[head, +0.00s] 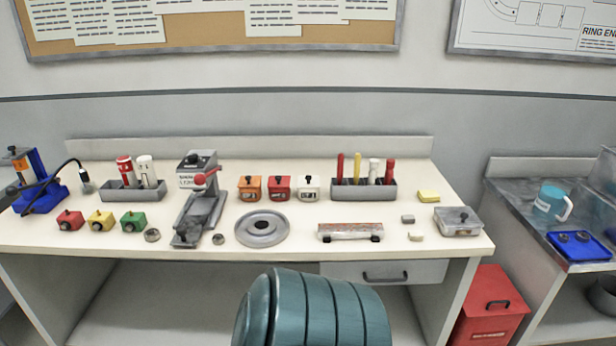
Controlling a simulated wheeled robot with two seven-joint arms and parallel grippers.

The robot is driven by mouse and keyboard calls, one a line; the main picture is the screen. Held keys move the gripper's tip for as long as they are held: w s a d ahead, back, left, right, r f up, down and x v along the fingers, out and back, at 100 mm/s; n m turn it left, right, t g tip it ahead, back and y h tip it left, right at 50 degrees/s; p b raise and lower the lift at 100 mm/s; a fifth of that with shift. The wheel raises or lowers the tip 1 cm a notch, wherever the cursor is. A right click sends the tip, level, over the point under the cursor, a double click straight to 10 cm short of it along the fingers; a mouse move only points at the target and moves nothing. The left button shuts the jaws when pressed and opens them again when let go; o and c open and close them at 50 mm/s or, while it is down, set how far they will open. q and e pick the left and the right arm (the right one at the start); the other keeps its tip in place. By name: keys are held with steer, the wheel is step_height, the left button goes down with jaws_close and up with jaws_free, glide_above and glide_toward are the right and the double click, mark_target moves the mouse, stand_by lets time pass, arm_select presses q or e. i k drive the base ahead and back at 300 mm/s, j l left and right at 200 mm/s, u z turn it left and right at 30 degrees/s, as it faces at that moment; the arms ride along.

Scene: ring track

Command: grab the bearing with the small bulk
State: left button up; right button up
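A small metal ring (152,235), which looks like a bearing, lies at the front left of the workbench (110,245). A smaller round metal piece (218,239) lies near the foot of the grey lever press (200,200). Two dark ring-like parts sit in a blue tray (580,250) on the side table at the right. Which of these is the bearing with the small bulk I cannot tell at this size. Neither of my grippers is in view.
A grey round plate (262,228) lies mid-bench. Colored blocks, tool holders (363,189) and a clear-lidded box (458,221) stand around it. A red bin (489,306) stands between bench and side table. An unidentified teal ribbed shape covers the bottom middle.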

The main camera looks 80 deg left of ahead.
mark_target(218, 240)
steer(key=u, duration=3.55)
